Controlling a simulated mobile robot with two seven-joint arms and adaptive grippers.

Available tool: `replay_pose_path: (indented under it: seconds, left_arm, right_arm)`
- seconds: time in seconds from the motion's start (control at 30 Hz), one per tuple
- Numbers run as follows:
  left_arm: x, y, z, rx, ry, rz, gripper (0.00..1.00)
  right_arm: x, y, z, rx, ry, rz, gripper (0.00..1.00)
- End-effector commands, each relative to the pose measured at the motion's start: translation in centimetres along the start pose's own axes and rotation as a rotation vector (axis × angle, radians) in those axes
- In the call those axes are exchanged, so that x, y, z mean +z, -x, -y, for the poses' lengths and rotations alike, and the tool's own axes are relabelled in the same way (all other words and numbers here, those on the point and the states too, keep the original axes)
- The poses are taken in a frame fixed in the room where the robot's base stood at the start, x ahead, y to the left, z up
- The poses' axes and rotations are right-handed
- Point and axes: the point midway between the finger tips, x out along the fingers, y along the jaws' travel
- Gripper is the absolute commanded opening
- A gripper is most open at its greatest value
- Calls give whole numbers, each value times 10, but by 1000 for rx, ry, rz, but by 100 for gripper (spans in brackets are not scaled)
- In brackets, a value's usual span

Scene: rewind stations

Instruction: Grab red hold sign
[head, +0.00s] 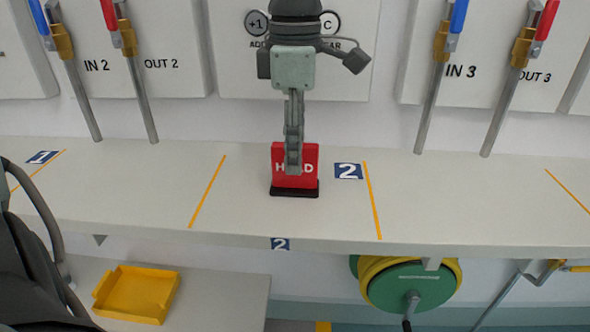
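The red HOLD sign (309,172) stands upright on a black base on the grey shelf, in the bay marked 2, near the middle of the head view. My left gripper (293,168) points straight down at it from above. One finger lies in front of the sign's face and covers the middle letters. I see the fingers edge-on, so the other finger is hidden. I cannot tell whether they are closed on the sign or apart from it. My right gripper is not in view.
The shelf (450,205) is bare on both sides of the sign. Valve pipes with red and blue handles stand behind it at left and right. Below are a yellow tray (136,293) and a green-and-yellow reel (395,287).

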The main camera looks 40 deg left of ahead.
Motion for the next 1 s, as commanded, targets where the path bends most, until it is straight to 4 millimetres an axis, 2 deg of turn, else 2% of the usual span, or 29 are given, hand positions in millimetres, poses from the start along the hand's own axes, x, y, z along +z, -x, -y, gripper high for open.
replay_pose_path:
  seconds: [0.07,0.3,0.4,0.77,1.0]
  left_arm:
    - [0,0,0,0,0,0,40]
    - [0,0,0,-1,0,1,10]
    - [0,0,0,-1,0,1,0]
    - [0,1,0,0,0,1,0]
    - [0,18,-1,2,1,2,0]
  right_arm:
    - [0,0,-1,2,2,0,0]
    - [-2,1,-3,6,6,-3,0]
    - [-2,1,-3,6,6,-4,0]
    - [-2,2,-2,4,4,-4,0]
    - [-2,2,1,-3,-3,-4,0]
